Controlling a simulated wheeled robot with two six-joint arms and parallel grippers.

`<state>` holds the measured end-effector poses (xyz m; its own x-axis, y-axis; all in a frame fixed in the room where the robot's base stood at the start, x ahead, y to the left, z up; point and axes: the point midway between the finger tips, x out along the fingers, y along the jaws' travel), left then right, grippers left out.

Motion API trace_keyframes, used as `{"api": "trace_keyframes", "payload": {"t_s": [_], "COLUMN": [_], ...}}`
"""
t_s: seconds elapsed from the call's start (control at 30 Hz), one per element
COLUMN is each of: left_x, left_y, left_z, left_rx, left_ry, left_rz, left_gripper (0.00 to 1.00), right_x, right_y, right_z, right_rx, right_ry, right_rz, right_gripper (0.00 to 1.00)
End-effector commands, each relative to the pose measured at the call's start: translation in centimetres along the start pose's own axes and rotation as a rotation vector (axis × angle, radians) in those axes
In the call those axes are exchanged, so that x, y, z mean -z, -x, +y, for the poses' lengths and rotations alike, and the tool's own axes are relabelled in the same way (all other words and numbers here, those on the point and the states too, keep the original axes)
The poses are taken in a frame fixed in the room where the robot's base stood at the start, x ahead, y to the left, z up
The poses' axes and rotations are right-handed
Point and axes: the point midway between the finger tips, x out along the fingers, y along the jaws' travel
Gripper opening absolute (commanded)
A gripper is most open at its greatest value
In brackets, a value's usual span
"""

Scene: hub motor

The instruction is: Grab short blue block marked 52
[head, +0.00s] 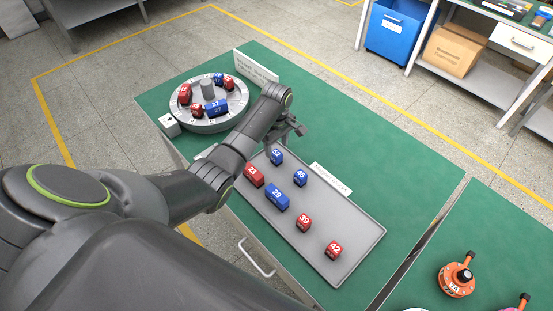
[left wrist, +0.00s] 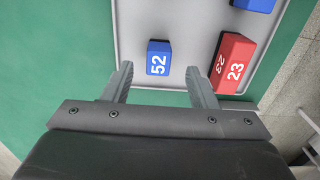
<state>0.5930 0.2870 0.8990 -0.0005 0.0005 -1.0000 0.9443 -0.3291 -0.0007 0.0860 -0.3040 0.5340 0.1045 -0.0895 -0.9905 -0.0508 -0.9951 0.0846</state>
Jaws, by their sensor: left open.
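The short blue block marked 52 (head: 277,157) sits at the far end of the grey tray (head: 362,248) in the head view. In the left wrist view the block (left wrist: 158,58) lies just ahead of and between my open fingers, not touching them. My left gripper (head: 292,128) is open and empty above the far end of the tray; its two fingers also show in the left wrist view (left wrist: 160,82). A red block marked 23 (left wrist: 233,62) stands close to the right finger. My right gripper is not in view.
In the tray are also blue blocks 45 (head: 300,178) and 29 (head: 277,197), and red blocks 39 (head: 304,223) and 42 (head: 333,250). A round grey hub (head: 208,123) holding several blocks stands at the left. The green table (head: 400,160) right of the tray is clear.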

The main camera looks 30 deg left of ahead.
Motion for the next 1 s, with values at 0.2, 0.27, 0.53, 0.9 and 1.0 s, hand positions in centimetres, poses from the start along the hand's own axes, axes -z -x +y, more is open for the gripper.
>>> {"api": "trace_keyframes", "payload": {"t_s": [0.2,0.27,0.53,0.9,1.0], "left_x": [0.2,0.2,0.2,0.2,0.3], "left_y": [-2.2,-2.8,-4.9,-4.9,-4.9], "left_z": [0.1,0.2,0.2,0.2,0.2], "left_rx": [0.003,0.003,0.0,0.0,0.0], "left_ry": [0.001,0.0,-0.001,0.0,0.0], "left_rz": [-0.002,-0.001,-0.001,0.0,0.0], "left_gripper": [0.53,0.53,0.53,0.32,0.19], "right_x": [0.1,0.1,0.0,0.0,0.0], "right_y": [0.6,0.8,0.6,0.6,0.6], "right_z": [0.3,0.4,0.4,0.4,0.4], "right_rx": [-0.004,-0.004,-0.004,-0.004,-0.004], "right_ry": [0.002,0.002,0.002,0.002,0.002], "right_rz": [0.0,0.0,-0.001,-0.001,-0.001], "right_gripper": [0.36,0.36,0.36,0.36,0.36]}}
